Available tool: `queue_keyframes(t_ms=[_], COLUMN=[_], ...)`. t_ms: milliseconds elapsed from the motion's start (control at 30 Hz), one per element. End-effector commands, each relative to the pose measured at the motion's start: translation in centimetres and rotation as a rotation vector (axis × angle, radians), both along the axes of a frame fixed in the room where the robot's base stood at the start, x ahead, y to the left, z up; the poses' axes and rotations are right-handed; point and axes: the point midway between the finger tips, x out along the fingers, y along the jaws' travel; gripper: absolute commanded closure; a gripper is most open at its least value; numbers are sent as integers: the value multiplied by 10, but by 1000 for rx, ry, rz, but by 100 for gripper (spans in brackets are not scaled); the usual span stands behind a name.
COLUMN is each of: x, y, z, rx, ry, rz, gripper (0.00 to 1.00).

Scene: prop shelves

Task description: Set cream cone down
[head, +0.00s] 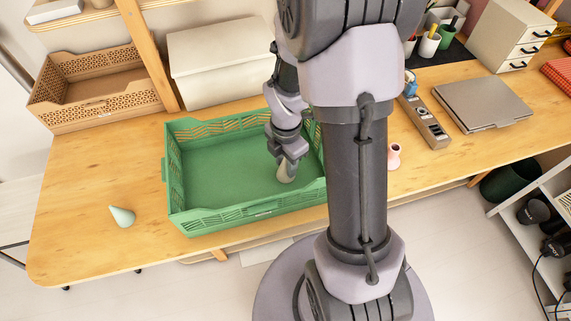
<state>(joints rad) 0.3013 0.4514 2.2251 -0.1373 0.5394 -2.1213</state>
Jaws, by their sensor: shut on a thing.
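The cream cone (285,174) is in the right part of the green crate (197,221), low near its floor; I cannot tell whether it touches the floor. My gripper (287,167) reaches down into the crate and is shut on the cone's upper part. The fingers hide the cone's top. The rest of the crate floor that shows is bare.
A pale green cone (122,216) lies on the wooden table (80,246) left of the crate. A brown perforated crate (95,88) and a cream box (222,57) stand behind. A pink vase (393,156) and closed laptop (482,103) are at right.

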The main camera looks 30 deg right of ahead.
Motion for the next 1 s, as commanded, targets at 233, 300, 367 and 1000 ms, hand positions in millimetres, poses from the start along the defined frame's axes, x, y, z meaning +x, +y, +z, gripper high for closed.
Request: queue_keyframes(t_ms=[233,300,367,1000], x=[0,0,0,0], y=[0,0,0,0], z=[-2,-2,-2,109], rx=[0,0,0,-1], ry=[0,0,0,-1], rz=[0,0,0,0], gripper=[45,43,43,43])
